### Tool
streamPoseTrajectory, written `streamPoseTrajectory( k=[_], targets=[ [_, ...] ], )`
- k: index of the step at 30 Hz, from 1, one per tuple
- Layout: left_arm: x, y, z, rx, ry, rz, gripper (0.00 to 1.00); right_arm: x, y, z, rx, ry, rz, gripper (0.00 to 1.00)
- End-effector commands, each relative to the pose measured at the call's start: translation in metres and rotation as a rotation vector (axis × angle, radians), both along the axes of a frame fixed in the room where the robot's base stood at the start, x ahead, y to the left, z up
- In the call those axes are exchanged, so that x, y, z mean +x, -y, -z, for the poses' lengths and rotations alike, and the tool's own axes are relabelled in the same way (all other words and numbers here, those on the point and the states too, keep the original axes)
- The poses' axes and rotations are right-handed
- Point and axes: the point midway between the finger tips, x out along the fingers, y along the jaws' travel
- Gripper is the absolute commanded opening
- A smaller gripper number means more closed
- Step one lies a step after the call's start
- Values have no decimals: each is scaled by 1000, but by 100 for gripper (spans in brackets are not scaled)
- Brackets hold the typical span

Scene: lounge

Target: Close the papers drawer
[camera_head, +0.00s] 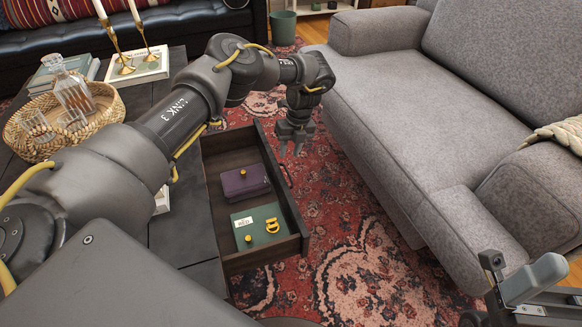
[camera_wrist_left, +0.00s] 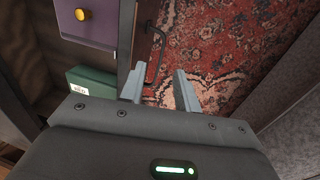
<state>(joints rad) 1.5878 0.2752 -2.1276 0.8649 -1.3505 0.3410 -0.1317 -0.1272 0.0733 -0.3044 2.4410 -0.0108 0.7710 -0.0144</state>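The papers drawer (camera_head: 297,215) is dark wood and stands pulled out of the coffee table towards the sofa. It holds a purple box (camera_head: 244,184) and a green box (camera_head: 262,229) with a white label. A dark bar handle (camera_head: 285,174) is on the drawer's outer front; it also shows in the left wrist view (camera_wrist_left: 155,55). My left gripper (camera_head: 290,150) points down near the far end of the drawer front. In the left wrist view its fingers (camera_wrist_left: 158,88) are apart and empty, with the handle ahead of them. My right gripper (camera_head: 520,285) is at the lower right, partly cut off.
The grey sofa (camera_head: 440,110) stands to the right, leaving a strip of red patterned rug (camera_head: 345,205) beside the drawer. On the coffee table (camera_head: 178,232) are a wicker tray (camera_head: 112,108) with glassware, books (camera_head: 145,66) and brass candlesticks (camera_head: 117,45).

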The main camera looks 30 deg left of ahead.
Motion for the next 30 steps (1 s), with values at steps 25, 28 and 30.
streamPoseTrajectory(
  k=[25, 28, 30],
  targets=[
    [-9, -6, 64, 0, -1, 4, 24, 1, -3, -8, -4, 74, 0, 100],
    [-9, -6, 64, 0, -1, 4, 11, 1, -3, -8, -4, 72, -1, 100],
    [-9, -6, 64, 0, -1, 4, 2, 1, -3, -8, -3, 71, 0, 100]
  ],
)
